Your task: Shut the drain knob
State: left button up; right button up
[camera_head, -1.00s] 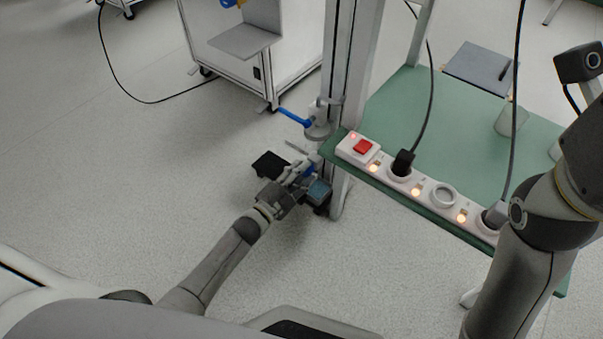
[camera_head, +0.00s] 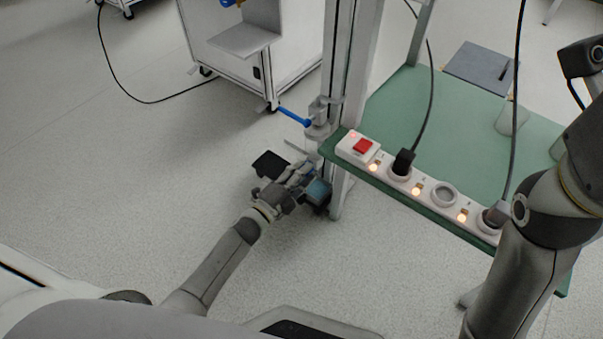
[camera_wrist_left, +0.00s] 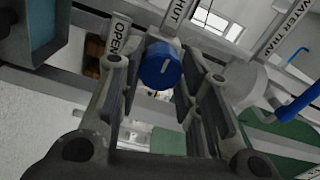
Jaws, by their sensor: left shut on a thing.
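The drain knob (camera_wrist_left: 160,66) is a round blue knob in the left wrist view. It sits in front of a rail, between an OPEN label (camera_wrist_left: 121,34) and a SHUT label (camera_wrist_left: 178,12). My left gripper (camera_wrist_left: 163,82) has a finger on each side of the knob and is shut on it. In the head view my left gripper (camera_head: 301,176) is low beside the post, and it hides the knob there. No pointer on the knob is clear enough to read its setting. My right gripper is out of view; only my right arm shows.
A blue lever (camera_head: 294,117) sticks out from a fitting on the metal post (camera_head: 345,90). A teal box (camera_head: 318,191) is close to my left gripper. The green table (camera_head: 450,130) carries a white power strip (camera_head: 440,194) along its edge. Floor at left is clear.

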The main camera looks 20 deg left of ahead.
pick_arm(q)
jog(key=o, duration=1)
jog(key=shift+o, duration=0.2)
jog(key=v, duration=1.2)
